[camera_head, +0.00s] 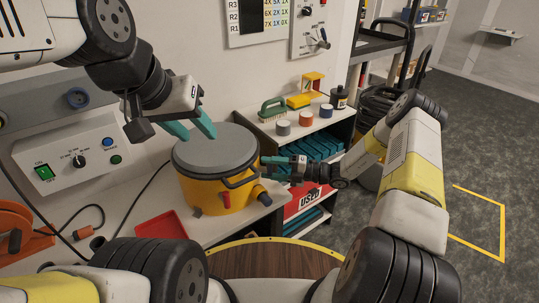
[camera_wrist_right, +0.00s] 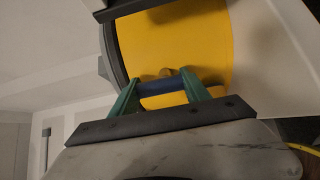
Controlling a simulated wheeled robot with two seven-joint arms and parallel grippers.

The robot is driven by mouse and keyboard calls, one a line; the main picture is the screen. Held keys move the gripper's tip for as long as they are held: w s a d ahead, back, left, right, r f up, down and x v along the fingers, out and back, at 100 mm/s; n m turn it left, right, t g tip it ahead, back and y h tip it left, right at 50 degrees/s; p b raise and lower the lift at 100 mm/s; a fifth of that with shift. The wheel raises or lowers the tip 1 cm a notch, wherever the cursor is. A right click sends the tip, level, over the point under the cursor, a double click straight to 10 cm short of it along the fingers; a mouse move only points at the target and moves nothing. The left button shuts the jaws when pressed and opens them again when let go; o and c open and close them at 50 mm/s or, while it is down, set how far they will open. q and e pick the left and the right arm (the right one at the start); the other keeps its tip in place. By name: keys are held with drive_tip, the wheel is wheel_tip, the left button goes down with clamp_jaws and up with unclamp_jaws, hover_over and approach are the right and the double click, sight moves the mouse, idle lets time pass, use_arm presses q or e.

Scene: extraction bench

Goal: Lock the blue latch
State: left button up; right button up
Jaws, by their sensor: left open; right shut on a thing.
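The yellow pot (camera_head: 192,184) stands on the bench under a grey lid (camera_head: 212,153). A red latch (camera_head: 197,203) shows on its front. My right gripper (camera_head: 266,160) is at the right side of the pot near the lid rim. In the right wrist view, its green fingers (camera_wrist_right: 163,90) are shut on the blue latch (camera_wrist_right: 162,87), with the yellow pot wall (camera_wrist_right: 185,40) behind it. In the head view the blue latch is hidden by the gripper. My left gripper (camera_head: 198,132) is open, its teal fingers over the lid; contact is unclear.
A red tray (camera_head: 160,229) lies in front. A control panel (camera_head: 75,158) is at left.

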drive_tip(key=o, duration=1.4)
drive_tip(key=shift+d, duration=0.1)
drive_tip(key=d, duration=0.5)
drive_tip(key=s+d, duration=0.1)
drive_tip(key=d, duration=0.1)
drive_tip(key=shift+s+d, duration=0.1)
drive_tip(key=shift+d, duration=0.2)
drive_tip(key=shift+r, duration=0.1)
drive_tip(key=s+r+n+g+h, duration=0.2)
drive_tip(key=s+r+n+h, duration=0.35)
drive_tip(key=r+n, duration=0.45)
drive_tip(key=s+r+n+g+h, duration=0.2)
drive_tip(key=s+r+n+h, duration=0.3)
drive_tip(key=r+n, duration=0.55)
drive_tip(key=s+d+r+n+t+h, duration=0.1)
drive_tip(key=s+d+r+n+t, duration=0.1)
drive_tip(key=s+r+n, duration=0.2)
drive_tip(key=s+d+r+n+t+h, duration=0.2)
drive_tip(key=s+r+n+t, duration=0.1)
drive_tip(key=s+n, duration=0.3)
drive_tip(key=s+d+r+n+t+h, duration=0.2)
drive_tip(key=s+r+n, duration=0.3)
drive_tip(key=n, duration=0.3)
drive_tip(key=shift+s+d+r, duration=0.35)
drive_tip(key=shift+s+d, duration=0.1)
